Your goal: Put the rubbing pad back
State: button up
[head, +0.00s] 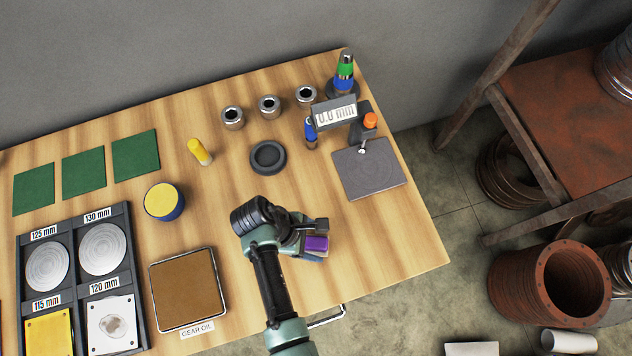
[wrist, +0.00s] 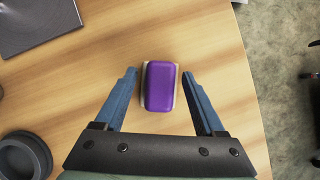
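A purple block with rounded edges and a paler underside, apparently the rubbing pad (wrist: 160,87), shows in the wrist view between my two blue fingers. It also shows in the head view (head: 317,243) beside my gripper, near the table's front right. My gripper (wrist: 160,74) is open, with a finger on each side of the pad and a visible gap on both sides. In the head view my gripper (head: 314,241) partly hides the pad. I cannot tell how high the pad is above the table.
The wooden table (head: 410,255) has a grey plate (head: 369,168) and a 0.0 mm gauge (head: 336,113) at right. Several green sheets (head: 84,172) lie at the left.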

jog(key=v, duration=1.2)
jog(key=w+a+r+m+t+y, duration=0.35)
jog(key=w+r+t, duration=0.25)
jog(key=w+r, duration=0.75)
jog(key=w+d+r+m+t+y, duration=0.15)
jog(key=w+r+m+t, duration=0.35)
jog(key=w+r, duration=0.6)
jog(key=s+d+r+m+t, duration=0.15)
jog(key=r+t, duration=0.35)
jog(key=r, duration=0.9)
jog(key=s+d+r+m+t, duration=0.1)
jog(key=d+r+m+t, duration=0.2)
jog(key=r, duration=1)
jog(key=s+d+r+m+t, duration=0.1)
jog(key=s+r+t, duration=0.3)
jog(key=r, duration=0.5)
jog(key=s+d+r+m+t, duration=0.1)
jog(key=s+r+t, duration=0.3)
jog(key=s+r, duration=0.4)
jog(key=shift+s+d+r+m+t, duration=0.35)
jog(key=shift+s+d+m+t, duration=0.05)
jog(key=shift+m, duration=0.5)
